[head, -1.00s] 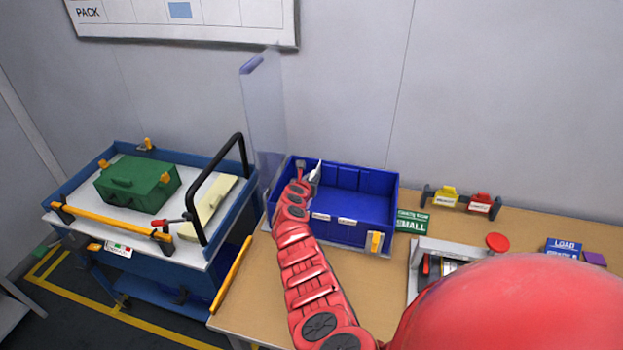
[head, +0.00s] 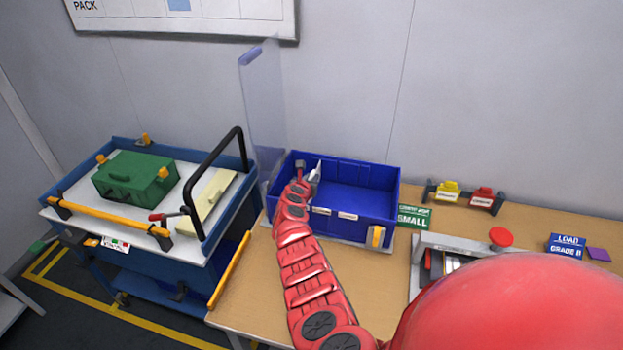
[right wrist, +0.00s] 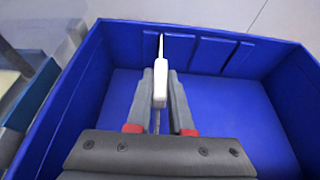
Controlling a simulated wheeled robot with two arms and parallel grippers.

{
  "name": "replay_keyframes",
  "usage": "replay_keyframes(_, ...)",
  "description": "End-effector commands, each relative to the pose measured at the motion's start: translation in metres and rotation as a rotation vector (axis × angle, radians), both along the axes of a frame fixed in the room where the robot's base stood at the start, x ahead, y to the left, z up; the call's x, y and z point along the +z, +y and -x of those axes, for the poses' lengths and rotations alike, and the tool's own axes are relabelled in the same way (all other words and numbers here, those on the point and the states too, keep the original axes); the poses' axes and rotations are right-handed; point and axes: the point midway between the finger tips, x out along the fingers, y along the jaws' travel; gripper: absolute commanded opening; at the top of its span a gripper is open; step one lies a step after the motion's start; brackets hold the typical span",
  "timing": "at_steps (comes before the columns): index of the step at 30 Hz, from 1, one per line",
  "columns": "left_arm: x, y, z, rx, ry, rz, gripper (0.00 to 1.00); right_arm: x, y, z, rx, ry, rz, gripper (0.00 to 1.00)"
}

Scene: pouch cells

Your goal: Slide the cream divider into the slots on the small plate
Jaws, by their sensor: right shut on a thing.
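A thin, pale cream or white divider (right wrist: 160,82) is held edge-on between the fingers of my right gripper (right wrist: 159,100) in the right wrist view. Its narrow tip points at the ribbed wall of a blue bin (right wrist: 105,88). I cannot tell whether it sits in a slot. In the head view, the right gripper (head: 303,176) is at the left side of the blue bin (head: 379,208), with the pale divider (head: 316,172) beside it. A green sign reading SMALL (head: 413,218) is right of the bin. My left gripper is not in view.
A blue trolley (head: 60,215) at left carries a green case (head: 135,180), a cream block (head: 210,195) and a black hoop handle (head: 212,160). A clear upright panel (head: 263,110) stands left of the bin.

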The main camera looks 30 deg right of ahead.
Motion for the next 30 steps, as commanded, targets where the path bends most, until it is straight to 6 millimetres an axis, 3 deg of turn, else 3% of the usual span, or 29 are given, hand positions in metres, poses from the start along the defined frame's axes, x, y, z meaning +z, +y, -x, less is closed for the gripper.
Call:
replay_keyframes(5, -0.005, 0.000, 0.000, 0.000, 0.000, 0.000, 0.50, -0.006, 0.000, 0.000, 0.000, 0.000, 0.000, 0.00)
replay_keyframes(6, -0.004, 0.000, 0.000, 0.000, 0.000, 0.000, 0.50, -0.004, 0.000, 0.000, 0.000, 0.000, 0.000, 0.27)
replay_keyframes(11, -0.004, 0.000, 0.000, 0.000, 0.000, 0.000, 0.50, -0.005, 0.000, 0.000, 0.000, 0.001, -0.001, 0.54)
replay_keyframes(22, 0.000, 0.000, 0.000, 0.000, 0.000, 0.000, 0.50, -0.005, 0.003, 0.003, -0.001, 0.005, -0.001, 0.54)
replay_keyframes(30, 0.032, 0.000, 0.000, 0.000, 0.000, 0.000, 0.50, 0.011, 0.027, 0.019, 0.008, 0.005, 0.000, 0.54)
